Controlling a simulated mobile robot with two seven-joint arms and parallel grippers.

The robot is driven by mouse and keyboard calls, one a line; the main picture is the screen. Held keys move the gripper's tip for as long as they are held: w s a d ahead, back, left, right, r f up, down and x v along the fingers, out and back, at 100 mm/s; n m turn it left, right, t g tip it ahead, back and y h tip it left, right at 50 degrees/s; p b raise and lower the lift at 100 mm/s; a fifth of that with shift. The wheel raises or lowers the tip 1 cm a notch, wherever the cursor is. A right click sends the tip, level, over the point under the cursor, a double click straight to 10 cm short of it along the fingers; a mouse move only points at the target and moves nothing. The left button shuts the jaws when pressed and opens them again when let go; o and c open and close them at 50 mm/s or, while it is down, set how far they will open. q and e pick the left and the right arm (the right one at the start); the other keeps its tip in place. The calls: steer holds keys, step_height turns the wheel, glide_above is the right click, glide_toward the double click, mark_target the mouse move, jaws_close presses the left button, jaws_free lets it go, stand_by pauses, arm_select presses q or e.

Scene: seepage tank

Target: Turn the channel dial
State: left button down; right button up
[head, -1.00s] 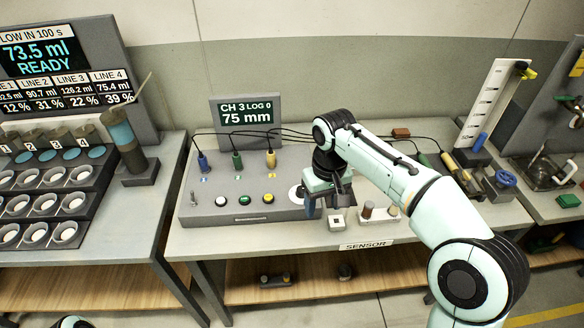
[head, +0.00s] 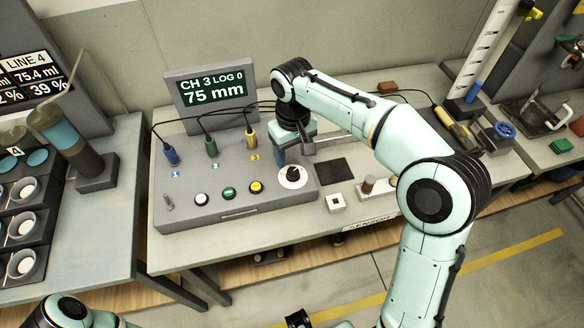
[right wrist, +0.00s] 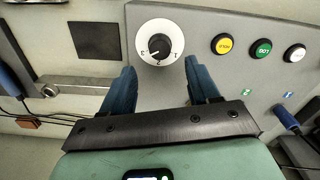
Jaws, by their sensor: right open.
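The channel dial (head: 293,180) is a white disc with a black knob at the right end of the grey control box (head: 215,200). The display (head: 211,91) reads CH 3, LOG 0, 75 mm. My right gripper (head: 281,158) is just behind the dial. In the right wrist view its blue fingers (right wrist: 161,88) are apart and empty, with the dial beyond the gap between them. My left gripper is not identifiable; only part of my left arm shows bottom left.
White, green and yellow buttons (head: 228,193) sit left of the dial. Blue, green and yellow plugs (head: 211,147) with cables stand behind them.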

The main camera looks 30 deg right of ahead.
mark_target(292, 171)
step_height(292, 171, down, 6)
steer(key=shift+f+b, duration=0.15)
steer(key=shift+b, duration=0.25)
steer(key=shift+c, duration=0.2)
steer(key=c, duration=1)
